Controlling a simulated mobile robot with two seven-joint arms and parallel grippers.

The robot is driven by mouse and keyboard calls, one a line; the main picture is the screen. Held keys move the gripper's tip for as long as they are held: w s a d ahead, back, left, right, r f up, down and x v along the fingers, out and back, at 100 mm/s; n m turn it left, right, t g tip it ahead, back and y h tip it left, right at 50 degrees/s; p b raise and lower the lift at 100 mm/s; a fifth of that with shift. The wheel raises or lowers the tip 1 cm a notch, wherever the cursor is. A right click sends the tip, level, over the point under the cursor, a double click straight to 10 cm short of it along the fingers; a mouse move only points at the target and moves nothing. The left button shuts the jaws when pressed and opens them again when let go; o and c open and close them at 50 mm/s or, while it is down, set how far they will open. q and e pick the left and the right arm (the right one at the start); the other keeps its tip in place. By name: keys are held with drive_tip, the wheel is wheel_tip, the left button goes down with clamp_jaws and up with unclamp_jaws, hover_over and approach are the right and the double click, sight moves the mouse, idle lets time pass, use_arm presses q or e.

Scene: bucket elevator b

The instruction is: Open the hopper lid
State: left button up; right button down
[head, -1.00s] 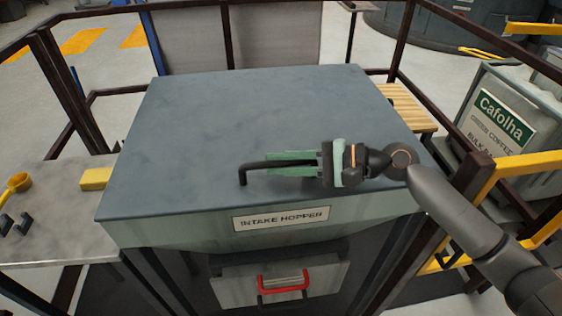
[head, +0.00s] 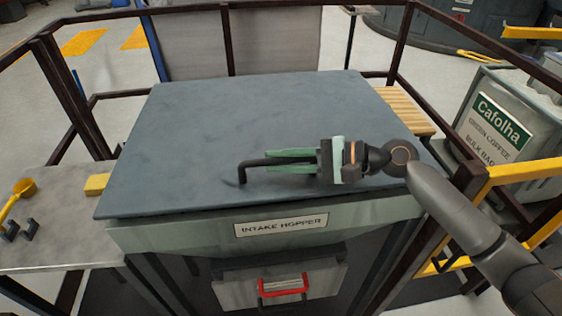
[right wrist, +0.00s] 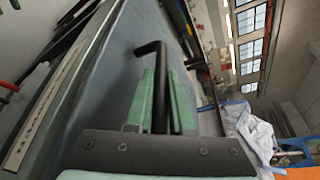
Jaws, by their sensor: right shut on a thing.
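The hopper lid (head: 240,120) is a large blue-grey slab on top of the intake hopper (head: 190,238). Its front edge stands slightly raised off the hopper body, so the lid is tilted a little. A black bar handle (head: 252,163) is fixed near the lid's front edge. My right gripper (head: 290,161) is shut on this handle, with green fingers on both sides of it. The right wrist view also shows the handle (right wrist: 158,85) between the green fingers, its bent end sticking out past them. My left gripper is not in view.
Dark railings (head: 60,95) surround the hopper. A grey side table (head: 60,235) on the left holds a yellow scoop (head: 22,188) and a yellow block (head: 97,184).

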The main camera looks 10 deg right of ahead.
drive_tip(key=w+r+m+p, duration=0.1)
drive_tip(key=w+r+p, duration=0.3)
drive_tip(key=r, duration=0.9)
drive_tip(key=w+r+m+g+p, duration=0.1)
drive_tip(key=w+r+p, duration=0.3)
drive_tip(key=w+r, duration=0.4)
drive_tip(key=shift+r+h, duration=0.3)
drive_tip(key=shift+r, duration=2.35)
drive_tip(key=shift+w, duration=0.1)
drive_tip(key=c, duration=0.8)
unclamp_jaws()
drive_tip(key=b+v, duration=0.2)
drive_tip(key=v, duration=1)
drive_tip(key=shift+d, duration=0.25)
